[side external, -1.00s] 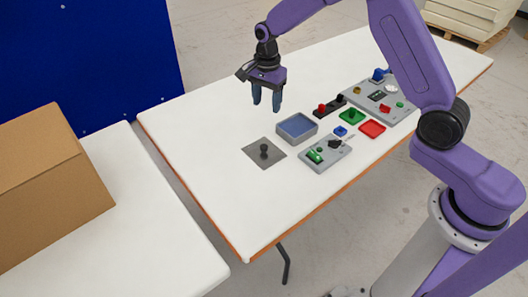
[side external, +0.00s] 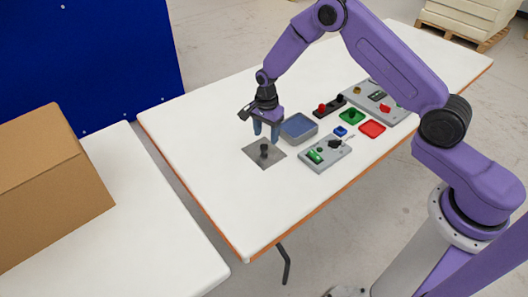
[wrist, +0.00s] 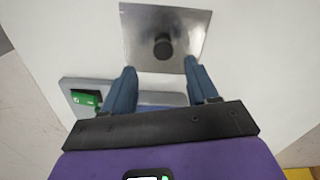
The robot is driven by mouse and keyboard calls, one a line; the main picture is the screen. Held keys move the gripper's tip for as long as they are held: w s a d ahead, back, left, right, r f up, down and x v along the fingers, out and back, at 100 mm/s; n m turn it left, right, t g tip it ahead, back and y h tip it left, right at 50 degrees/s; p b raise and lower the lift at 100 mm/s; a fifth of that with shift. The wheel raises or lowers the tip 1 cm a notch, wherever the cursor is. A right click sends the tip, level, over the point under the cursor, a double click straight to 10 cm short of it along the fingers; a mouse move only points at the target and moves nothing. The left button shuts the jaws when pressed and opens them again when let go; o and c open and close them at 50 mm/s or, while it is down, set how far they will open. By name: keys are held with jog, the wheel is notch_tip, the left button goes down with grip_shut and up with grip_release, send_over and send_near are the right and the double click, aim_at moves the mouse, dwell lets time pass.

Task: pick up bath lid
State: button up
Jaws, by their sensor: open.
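The bath lid (side external: 253,154) is a flat grey square plate with a dark round knob (side external: 264,150) at its middle, lying on the white table. In the wrist view the lid (wrist: 137,28) lies ahead of the fingers, with its knob (wrist: 163,47) between their lines. My gripper (side external: 266,133) is above the lid's far edge, open and empty, apart from the knob. Its two blue fingers also show in the wrist view (wrist: 160,82). The grey bath (side external: 299,130) with a blue inside stands just right of my gripper.
A grey panel with a green switch (side external: 325,154) lies right of the lid. Red (side external: 372,129) and green (side external: 352,117) trays, a small blue block (side external: 340,131) and another control panel (side external: 385,103) stand farther right. The table's left and front parts (side external: 225,190) are clear.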

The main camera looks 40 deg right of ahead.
aim_at(264, 146)
jog(key=shift+w+a+f, duration=0.15)
jog(key=shift+f, duration=1.15)
jog(key=shift+w+a+f, duration=0.1)
jog(key=shift+f, duration=1.15)
grip_shut()
